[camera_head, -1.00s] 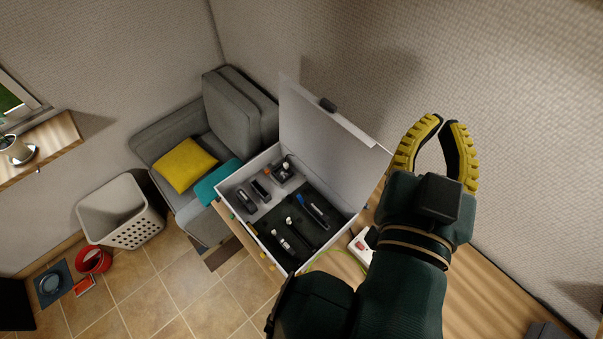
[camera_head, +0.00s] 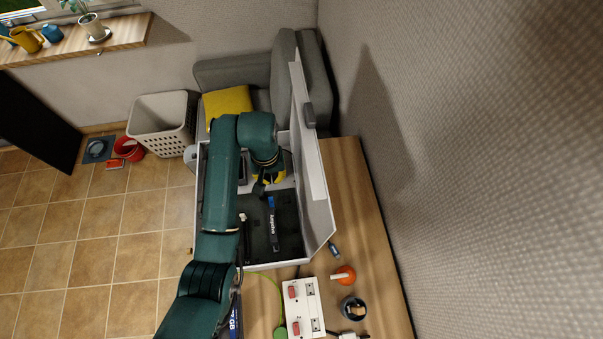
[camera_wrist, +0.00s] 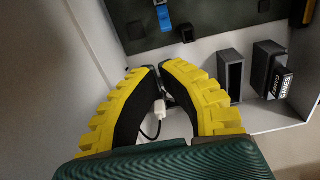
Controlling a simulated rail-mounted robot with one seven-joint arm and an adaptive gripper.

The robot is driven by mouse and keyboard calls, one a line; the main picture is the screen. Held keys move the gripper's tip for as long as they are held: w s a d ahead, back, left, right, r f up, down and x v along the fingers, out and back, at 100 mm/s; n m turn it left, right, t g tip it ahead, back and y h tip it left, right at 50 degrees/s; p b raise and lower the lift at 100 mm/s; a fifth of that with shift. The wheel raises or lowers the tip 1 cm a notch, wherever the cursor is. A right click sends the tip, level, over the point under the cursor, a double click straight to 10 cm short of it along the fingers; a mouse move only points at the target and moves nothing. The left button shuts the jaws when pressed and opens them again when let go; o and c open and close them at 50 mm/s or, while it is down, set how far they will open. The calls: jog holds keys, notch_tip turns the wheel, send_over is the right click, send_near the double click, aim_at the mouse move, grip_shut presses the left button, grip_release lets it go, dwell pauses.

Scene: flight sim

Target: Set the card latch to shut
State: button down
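The white box (camera_head: 322,245) stands on the wooden table with its lid (camera_head: 315,160) up. My gripper (camera_head: 268,182) reaches down into the box; its yellow fingers are partly hidden by my arm. In the wrist view my gripper (camera_wrist: 160,70) has its fingertips almost together, with nothing held between them. A white plug (camera_wrist: 156,110) on a black cable shows behind the fingers.
A blue-and-black stick (camera_head: 272,225) lies in the box's black tray. A white power strip (camera_head: 303,305), an orange knob (camera_head: 345,275) and a dark round object (camera_head: 353,308) are on the table in front. The wall is close on the right.

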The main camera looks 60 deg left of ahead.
aim_at(274, 195)
jog(key=f, duration=0.9)
jog(key=shift+s+a+f, duration=0.2)
jog(key=shift+s+f, duration=0.15)
jog(key=shift+s, duration=0.05)
jog(key=shift+d+r+p, duration=0.15)
jog(key=shift+p, duration=0.2)
